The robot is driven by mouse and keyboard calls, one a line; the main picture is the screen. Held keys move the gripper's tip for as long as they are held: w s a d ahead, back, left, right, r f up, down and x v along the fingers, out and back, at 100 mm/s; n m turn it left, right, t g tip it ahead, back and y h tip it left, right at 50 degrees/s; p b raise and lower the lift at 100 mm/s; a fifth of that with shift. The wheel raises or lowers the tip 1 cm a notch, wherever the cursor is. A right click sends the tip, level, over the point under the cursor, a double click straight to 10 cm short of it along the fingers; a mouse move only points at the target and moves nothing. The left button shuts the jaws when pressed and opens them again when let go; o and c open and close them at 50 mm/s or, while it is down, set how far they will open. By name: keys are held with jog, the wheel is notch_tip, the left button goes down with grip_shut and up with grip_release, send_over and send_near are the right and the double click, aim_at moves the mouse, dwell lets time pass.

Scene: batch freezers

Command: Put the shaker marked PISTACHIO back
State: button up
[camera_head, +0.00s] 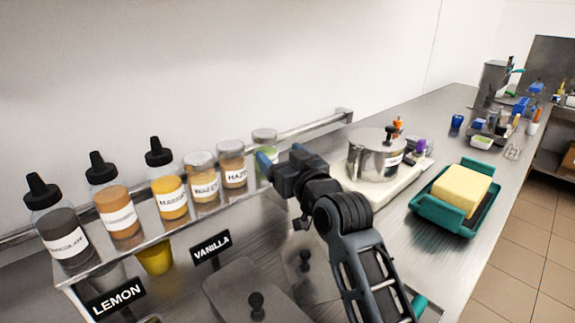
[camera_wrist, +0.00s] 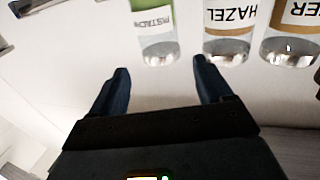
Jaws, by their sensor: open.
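The PISTACHIO shaker (camera_head: 265,137), clear with a pale lid and green contents, stands upright at the right end of the row on the steel shelf (camera_head: 140,243).
The HAZEL shaker (camera_head: 232,163) stands close to the left, with another shaker (camera_head: 201,177) and several black-capped bottles (camera_head: 168,190) further left. A rail (camera_head: 315,127) runs behind. A steel pot (camera_head: 375,155) and a teal butter dish (camera_head: 440,215) stand on the counter at right.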

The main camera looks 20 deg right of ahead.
jog(key=shift+s, duration=1.4)
